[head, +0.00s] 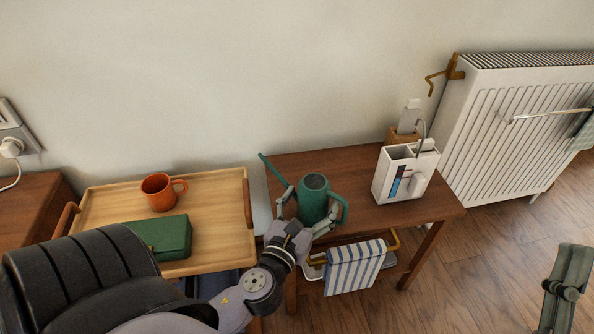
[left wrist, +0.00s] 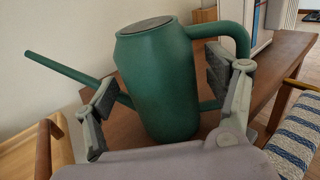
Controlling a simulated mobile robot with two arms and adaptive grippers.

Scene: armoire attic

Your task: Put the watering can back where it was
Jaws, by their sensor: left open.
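The green watering can (head: 313,197) stands upright on the dark wooden table (head: 350,168), near its front left part. Its long spout points left and its handle is on the right. My left gripper (head: 305,216) is open around the lower part of the can, with one finger on each side. In the left wrist view the can (left wrist: 158,85) stands between the open fingers of my left gripper (left wrist: 165,105), with gaps on both sides. A grey arm part at the lower right of the head view is mine; the right gripper's fingers cannot be made out.
A white organizer (head: 404,175) stands at the table's right. A striped towel (head: 354,268) hangs on a bar at the front. Left is a wooden tray (head: 215,185) with an orange mug (head: 160,192) and a green box (head: 165,237). A radiator (head: 530,125) stands right.

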